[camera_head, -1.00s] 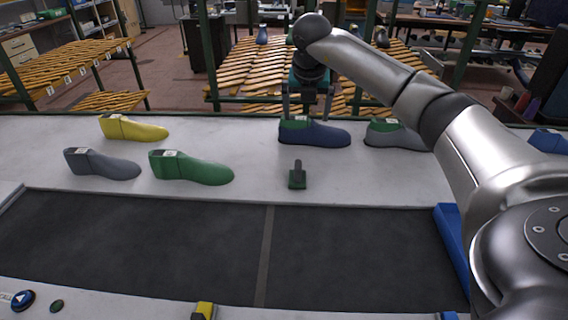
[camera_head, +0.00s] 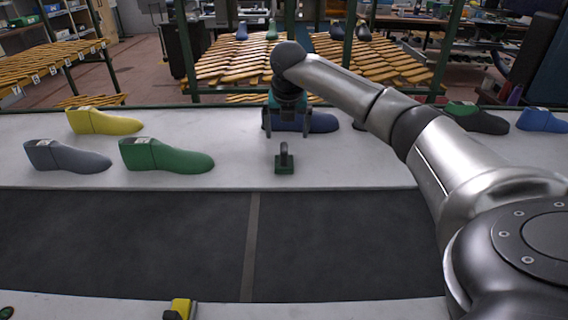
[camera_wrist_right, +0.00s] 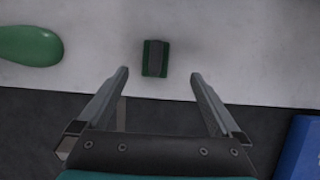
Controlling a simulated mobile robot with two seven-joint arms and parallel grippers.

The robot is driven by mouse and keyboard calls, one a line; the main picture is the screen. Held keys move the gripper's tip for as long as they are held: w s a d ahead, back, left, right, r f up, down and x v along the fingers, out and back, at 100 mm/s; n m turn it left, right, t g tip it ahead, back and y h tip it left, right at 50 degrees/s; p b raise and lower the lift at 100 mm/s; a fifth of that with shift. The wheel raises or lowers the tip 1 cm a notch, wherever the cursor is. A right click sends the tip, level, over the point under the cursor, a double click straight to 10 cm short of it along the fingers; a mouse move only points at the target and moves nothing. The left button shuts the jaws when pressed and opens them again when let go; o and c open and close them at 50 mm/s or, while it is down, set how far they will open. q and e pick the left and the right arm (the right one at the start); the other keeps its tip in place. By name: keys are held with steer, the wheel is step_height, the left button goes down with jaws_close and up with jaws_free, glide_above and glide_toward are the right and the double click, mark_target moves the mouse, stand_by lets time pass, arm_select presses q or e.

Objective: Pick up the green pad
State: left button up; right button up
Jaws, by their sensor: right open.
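The green pad (camera_head: 285,168) is a small block with a dark upright handle, standing on the white table (camera_head: 345,170) near its front edge. My right gripper (camera_head: 286,132) is open and empty, above the table and just behind the pad in the head view. In the right wrist view the pad (camera_wrist_right: 154,58) lies just beyond the tips of the open right gripper (camera_wrist_right: 160,75), between their lines and apart from them. My left gripper is not in view.
Yellow (camera_head: 103,122), grey (camera_head: 65,157) and green (camera_head: 165,156) shoe lasts stand left of the pad. A blue last (camera_head: 318,122) is partly hidden behind my right gripper. A dark belt (camera_head: 120,240) runs in front. A blue bin (camera_wrist_right: 302,150) is at the wrist view's right.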

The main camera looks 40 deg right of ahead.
mark_target(284, 147)
steer(key=b+x, duration=0.1)
steer(key=x, duration=0.5)
steer(key=shift+w+f, duration=0.1)
steer(key=shift+f, duration=0.25)
steer(key=x, duration=0.2)
steer(key=b+x, duration=0.1)
steer(key=x, duration=0.1)
steer(key=shift+w+a, duration=0.2)
steer(key=shift+a, duration=0.05)
steer(key=shift+w+d+f, duration=0.15)
steer(key=shift+d+f, duration=0.05)
steer(key=shift+f, duration=0.35)
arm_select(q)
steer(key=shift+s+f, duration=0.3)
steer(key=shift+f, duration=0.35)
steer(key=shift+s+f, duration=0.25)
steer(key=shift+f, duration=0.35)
arm_select(e)
steer(key=shift+c, duration=0.2)
steer(key=c, duration=1.4)
arm_select(q)
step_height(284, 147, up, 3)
steer(key=p, duration=0.2)
steer(key=shift+p, duration=0.4)
arm_select(e)
step_height(284, 147, up, 20)
